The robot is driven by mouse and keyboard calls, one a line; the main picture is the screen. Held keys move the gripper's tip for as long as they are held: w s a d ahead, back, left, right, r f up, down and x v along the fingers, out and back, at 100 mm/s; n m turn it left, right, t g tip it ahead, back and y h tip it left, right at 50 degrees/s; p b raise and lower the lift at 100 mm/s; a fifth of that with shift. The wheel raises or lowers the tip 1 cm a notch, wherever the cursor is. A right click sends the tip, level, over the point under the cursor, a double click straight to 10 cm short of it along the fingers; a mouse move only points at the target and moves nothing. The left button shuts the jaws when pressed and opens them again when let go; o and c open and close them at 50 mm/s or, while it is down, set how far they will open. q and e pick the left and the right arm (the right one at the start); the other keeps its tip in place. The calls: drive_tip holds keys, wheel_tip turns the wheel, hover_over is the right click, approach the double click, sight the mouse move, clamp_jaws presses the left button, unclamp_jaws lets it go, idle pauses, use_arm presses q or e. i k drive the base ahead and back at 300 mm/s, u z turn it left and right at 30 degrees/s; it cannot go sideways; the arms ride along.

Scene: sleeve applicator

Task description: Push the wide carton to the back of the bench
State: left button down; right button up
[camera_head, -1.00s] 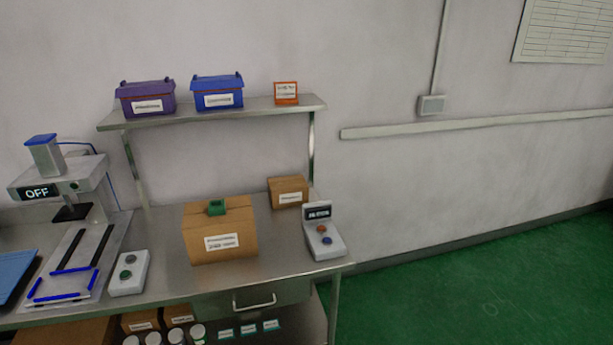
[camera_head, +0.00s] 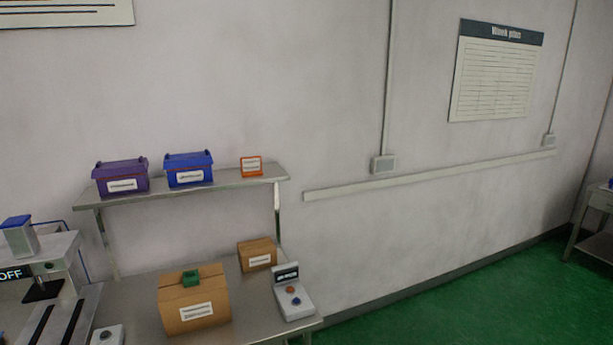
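The wide carton (camera_head: 195,304) is a brown box with a white label on its front and a green piece (camera_head: 190,279) on its top. It stands upright on the steel bench (camera_head: 250,325), in front of a smaller brown carton (camera_head: 257,254) with a white label. Bare bench top shows behind and to the right of the wide carton. Neither of my grippers is in view.
A control box (camera_head: 292,298) with buttons stands right of the wide carton. A press marked OFF (camera_head: 35,262) stands at the left. Above the bench, a shelf (camera_head: 225,184) holds a purple bin (camera_head: 121,177), a blue bin (camera_head: 188,169) and an orange-framed sign (camera_head: 251,166). Green floor lies right.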

sight(186, 314)
drive_tip(key=k, duration=0.5)
drive_tip(key=z, duration=0.5)
drive_tip(key=i, duration=1.4)
drive_tip(key=u, duration=0.8)
